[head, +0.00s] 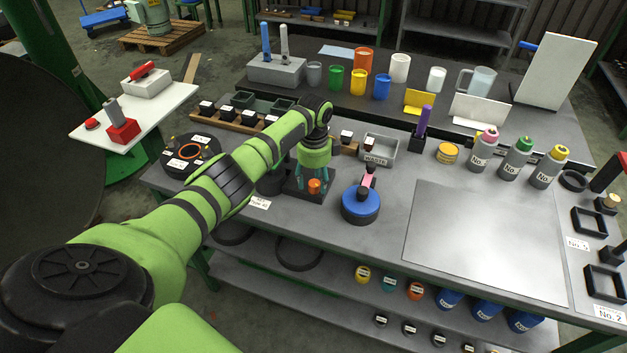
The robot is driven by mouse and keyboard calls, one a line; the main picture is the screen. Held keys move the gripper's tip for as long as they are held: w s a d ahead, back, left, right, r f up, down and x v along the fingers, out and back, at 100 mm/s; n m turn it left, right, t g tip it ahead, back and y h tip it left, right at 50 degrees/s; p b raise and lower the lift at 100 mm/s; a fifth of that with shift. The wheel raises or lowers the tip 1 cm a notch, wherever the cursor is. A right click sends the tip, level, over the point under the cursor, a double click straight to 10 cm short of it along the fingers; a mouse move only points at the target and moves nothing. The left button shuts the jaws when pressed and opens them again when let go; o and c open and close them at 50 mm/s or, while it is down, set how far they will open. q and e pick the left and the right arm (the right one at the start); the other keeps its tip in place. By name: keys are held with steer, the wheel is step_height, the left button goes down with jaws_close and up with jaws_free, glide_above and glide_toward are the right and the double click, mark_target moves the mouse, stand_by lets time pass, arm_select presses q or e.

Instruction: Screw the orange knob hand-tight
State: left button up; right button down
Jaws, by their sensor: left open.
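The small orange knob (314,187) stands on a dark square base (325,197) near the front of the grey workbench. My left arm reaches in from the lower left. My left gripper (313,183) points down right over the orange knob, with its teal fingers open and on either side of it. I cannot tell whether the fingers touch the knob. The arm and fingers hide part of the base and what stands behind it. My right gripper is not in view.
A blue round stand (360,204) with a pink and black part is close to the right. A black round fixture (190,155) with an orange ring lies to the left. A grey waste tray (381,149) is behind. A bare metal plate (487,240) lies flat on the right.

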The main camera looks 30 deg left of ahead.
mark_target(313, 183)
arm_select(q)
step_height(313, 183, up, 11)
steer(key=shift+r, duration=0.15)
steer(key=shift+a, duration=0.1)
stand_by(0.5)
